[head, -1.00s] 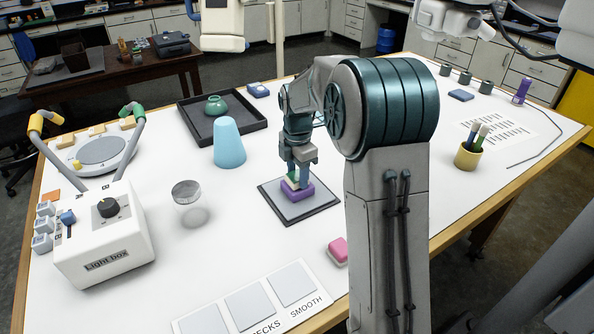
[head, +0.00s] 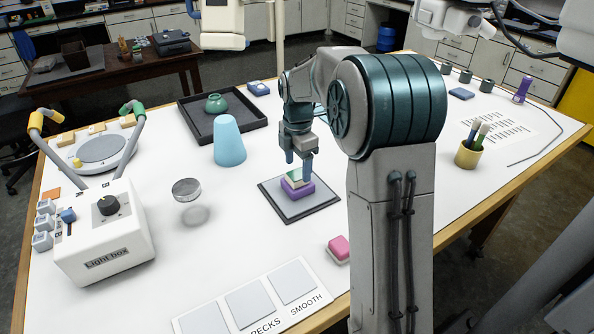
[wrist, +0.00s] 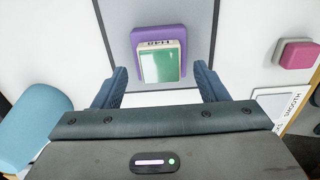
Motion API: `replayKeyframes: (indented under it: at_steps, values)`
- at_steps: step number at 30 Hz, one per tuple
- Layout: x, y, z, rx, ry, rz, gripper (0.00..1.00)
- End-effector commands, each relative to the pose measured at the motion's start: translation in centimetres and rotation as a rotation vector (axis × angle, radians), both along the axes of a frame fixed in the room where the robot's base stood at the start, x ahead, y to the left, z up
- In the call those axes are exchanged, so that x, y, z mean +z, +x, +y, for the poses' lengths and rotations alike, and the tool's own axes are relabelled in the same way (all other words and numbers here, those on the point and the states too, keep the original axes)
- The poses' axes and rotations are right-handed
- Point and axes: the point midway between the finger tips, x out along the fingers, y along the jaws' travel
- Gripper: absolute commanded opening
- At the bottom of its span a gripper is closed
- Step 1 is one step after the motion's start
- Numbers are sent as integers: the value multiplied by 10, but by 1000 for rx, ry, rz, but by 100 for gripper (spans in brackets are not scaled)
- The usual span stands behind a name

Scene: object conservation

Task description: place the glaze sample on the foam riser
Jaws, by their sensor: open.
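The glaze sample (head: 294,178) is a small green-topped tile with a pale edge. It rests on the purple foam riser (head: 298,192), which sits on a grey mat with a dark border (head: 312,206).
A pale blue cone (head: 229,142) and a dark tray with a green pot (head: 216,104) stand behind and left. A pink-and-white block (head: 339,248) lies in front. A light box (head: 104,238) and a clear round object (head: 186,190) are at left. White table space surrounds the mat.

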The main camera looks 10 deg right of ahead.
Motion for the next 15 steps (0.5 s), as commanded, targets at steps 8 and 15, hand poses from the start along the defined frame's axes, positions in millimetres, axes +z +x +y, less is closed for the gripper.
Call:
replayKeyframes:
  at_steps: [8,15]
  values:
    - [61,1,0,0,0,-4,67]
    - [91,0,0,-1,0,-2,67]
